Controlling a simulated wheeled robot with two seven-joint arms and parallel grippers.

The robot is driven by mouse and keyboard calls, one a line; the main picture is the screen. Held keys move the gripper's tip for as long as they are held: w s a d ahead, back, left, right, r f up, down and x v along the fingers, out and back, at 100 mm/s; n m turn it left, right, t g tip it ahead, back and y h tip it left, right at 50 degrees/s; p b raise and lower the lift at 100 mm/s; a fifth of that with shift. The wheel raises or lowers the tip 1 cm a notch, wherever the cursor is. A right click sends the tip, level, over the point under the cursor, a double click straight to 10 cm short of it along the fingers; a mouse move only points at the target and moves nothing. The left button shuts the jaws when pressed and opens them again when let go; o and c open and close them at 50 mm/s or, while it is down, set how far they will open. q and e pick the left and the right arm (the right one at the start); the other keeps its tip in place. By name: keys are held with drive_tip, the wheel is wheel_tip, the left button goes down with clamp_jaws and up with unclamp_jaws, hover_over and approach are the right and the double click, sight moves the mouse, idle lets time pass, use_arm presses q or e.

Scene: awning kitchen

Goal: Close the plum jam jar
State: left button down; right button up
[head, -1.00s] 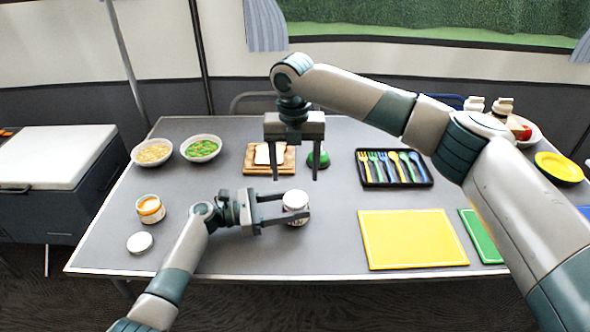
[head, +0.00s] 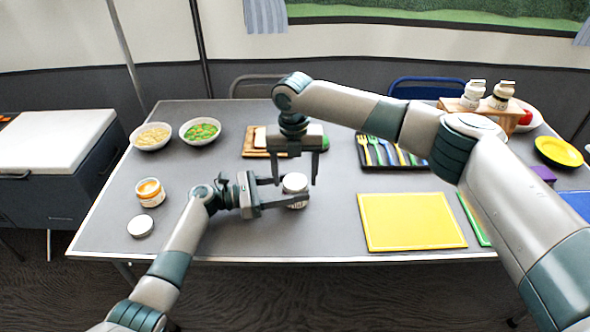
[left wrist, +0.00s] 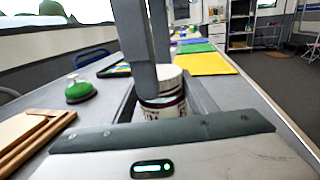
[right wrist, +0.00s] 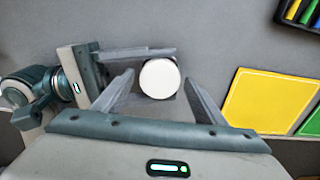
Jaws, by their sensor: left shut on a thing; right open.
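The plum jam jar (head: 297,204) stands on the table with a round white lid (head: 294,181) on its top. My left gripper (head: 291,193) is shut on the jar from the left, its fingers on either side. In the left wrist view the jar (left wrist: 165,105) is upright, with a dark band below the white lid; a finger partly hides it. I cannot tell how tightly the lid sits. My right gripper (head: 295,168) is open, pointing down above the jar. In the right wrist view the lid (right wrist: 159,78) lies between its fingertips, touching neither.
An open orange jar (head: 150,192) and a loose white lid (head: 140,226) are at left. A sandwich board (head: 256,143) and a green-topped bell (left wrist: 79,90) are behind the jar. A yellow board (head: 411,221) and a cutlery tray (head: 372,165) are at right. The front middle is clear.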

drive_tip(key=c, duration=1.1)
drive_tip(key=m, duration=0.3)
drive_tip(key=o, duration=1.2)
